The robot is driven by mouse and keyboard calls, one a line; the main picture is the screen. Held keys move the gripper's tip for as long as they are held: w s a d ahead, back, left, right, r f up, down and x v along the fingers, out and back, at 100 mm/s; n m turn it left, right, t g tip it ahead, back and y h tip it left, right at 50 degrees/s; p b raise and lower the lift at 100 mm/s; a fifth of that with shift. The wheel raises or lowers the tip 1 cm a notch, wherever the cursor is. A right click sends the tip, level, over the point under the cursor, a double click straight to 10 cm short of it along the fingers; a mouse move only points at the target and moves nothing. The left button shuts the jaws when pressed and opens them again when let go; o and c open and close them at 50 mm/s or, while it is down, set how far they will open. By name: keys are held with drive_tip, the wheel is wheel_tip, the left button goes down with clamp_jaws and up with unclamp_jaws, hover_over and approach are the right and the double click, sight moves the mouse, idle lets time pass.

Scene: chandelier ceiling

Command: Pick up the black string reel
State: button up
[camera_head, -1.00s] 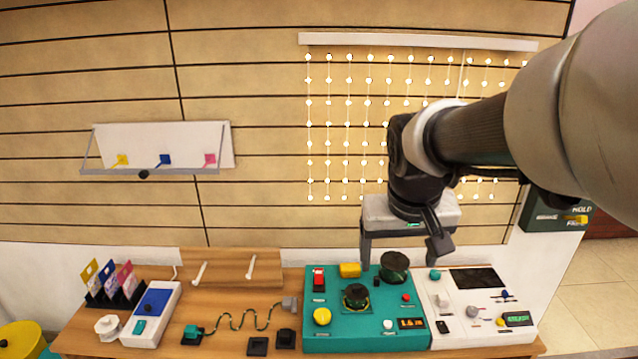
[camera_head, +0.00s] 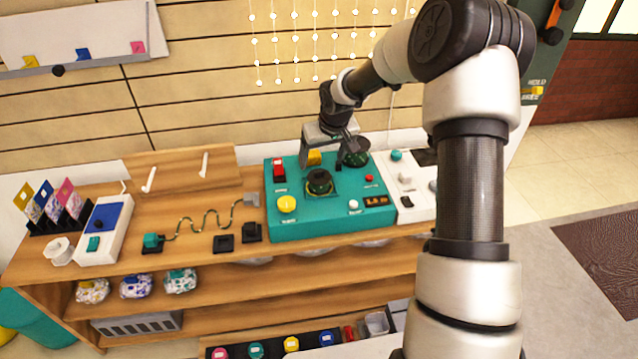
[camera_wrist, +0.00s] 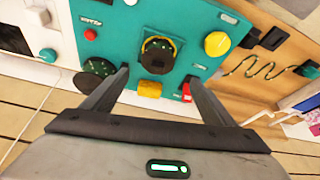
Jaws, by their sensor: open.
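Two dark round reel-like pieces sit on the teal panel. The front black reel (camera_head: 319,182) sits in a yellow ring; it also shows in the wrist view (camera_wrist: 158,55). The rear dark disc (camera_head: 356,152) is behind it to the right, and shows at the left in the wrist view (camera_wrist: 95,75). I cannot tell for sure which is the string reel. My gripper (camera_head: 322,165) is open and empty above the back of the panel, with the front reel ahead of and between its fingertips in the wrist view (camera_wrist: 157,76).
The teal panel (camera_head: 300,226) also bears a yellow block (camera_head: 314,157), a red switch (camera_head: 279,172) and a yellow button (camera_head: 287,204). A white control box (camera_head: 404,178) adjoins it at right. The slatted wall (camera_head: 190,110) is close behind. A wavy cord lies left.

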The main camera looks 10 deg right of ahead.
sight(320, 173)
drive_tip(key=b+x, duration=0.1)
drive_tip(key=x, duration=0.5)
drive_tip(key=shift+d+b+x, duration=0.15)
drive_tip(key=shift+b+x, duration=0.15)
drive_tip(key=shift+x, duration=1.1)
drive_tip(key=shift+d+b+x, duration=0.15)
drive_tip(key=shift+b+x, duration=0.1)
drive_tip(key=shift+x, duration=1.15)
drive_tip(key=shift+r, duration=0.1)
drive_tip(key=c, duration=1.1)
